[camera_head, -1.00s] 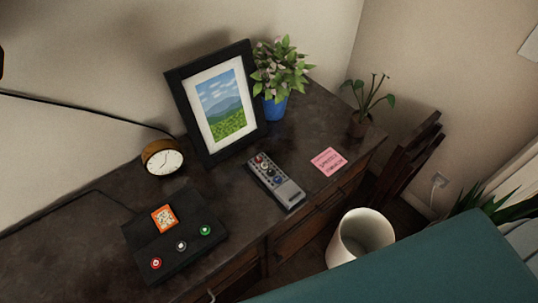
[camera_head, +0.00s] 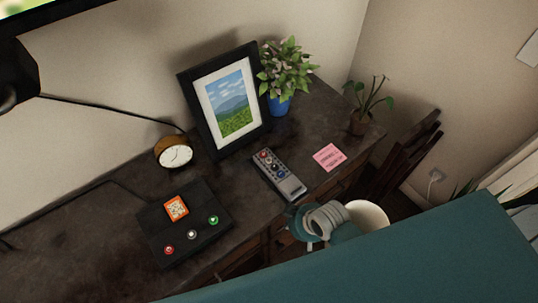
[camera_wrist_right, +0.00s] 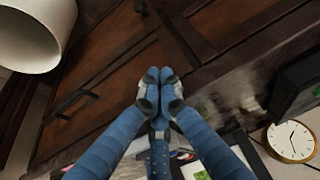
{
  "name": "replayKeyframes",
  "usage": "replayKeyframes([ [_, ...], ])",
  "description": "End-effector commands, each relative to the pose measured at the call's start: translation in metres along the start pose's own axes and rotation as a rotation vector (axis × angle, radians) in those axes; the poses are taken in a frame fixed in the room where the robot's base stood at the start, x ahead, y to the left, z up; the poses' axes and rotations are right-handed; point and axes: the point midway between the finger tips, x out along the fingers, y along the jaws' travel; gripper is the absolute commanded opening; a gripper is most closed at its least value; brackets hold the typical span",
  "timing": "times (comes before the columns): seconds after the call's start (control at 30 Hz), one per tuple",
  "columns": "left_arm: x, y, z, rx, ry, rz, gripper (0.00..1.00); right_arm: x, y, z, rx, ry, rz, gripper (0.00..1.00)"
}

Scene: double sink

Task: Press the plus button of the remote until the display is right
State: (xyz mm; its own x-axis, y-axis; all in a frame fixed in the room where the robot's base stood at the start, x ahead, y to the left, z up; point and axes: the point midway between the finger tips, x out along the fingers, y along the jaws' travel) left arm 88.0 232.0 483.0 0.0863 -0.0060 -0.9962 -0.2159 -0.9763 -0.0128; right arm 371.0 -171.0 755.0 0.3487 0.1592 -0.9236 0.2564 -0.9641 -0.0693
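The remote (camera_head: 279,174) lies on the dark desk, a grey and black handset with several coloured buttons. Its button marks are too small to read. A corner of a screen (camera_head: 45,7) with a green picture shows at the top left; the rest is cut off. My right gripper (camera_head: 298,216) is beside the desk's front edge, below the remote in the head view and apart from it. My left gripper is not in view.
A black box (camera_head: 185,248) with red, white and green buttons, a clock (camera_head: 174,153), a picture frame (camera_head: 190,85), a pink note (camera_head: 329,157) and two potted plants (camera_head: 286,70) (camera_head: 366,108) stand around the remote. A white bin (camera_head: 368,214) is beyond the desk's front.

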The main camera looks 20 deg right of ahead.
Motion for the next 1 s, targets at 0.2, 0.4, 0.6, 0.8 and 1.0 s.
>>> replayKeyframes([
  [0.2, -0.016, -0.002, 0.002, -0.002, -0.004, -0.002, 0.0, -0.062, -0.025, -0.081, -0.077, 0.107, -0.097, 0.0],
  [0.4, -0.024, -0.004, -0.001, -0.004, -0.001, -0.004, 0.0, -0.091, -0.035, -0.16, -0.152, 0.209, -0.216, 0.0],
  [0.6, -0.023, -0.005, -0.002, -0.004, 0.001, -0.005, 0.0, -0.083, 0.009, -0.225, -0.089, 0.288, -0.261, 0.0],
  [0.8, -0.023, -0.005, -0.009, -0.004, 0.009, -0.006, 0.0, -0.085, 0.044, -0.258, -0.025, 0.336, -0.259, 0.0],
  [1.0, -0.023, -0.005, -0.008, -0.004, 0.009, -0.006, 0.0, -0.086, 0.05, -0.263, -0.013, 0.345, -0.26, 0.0],
])
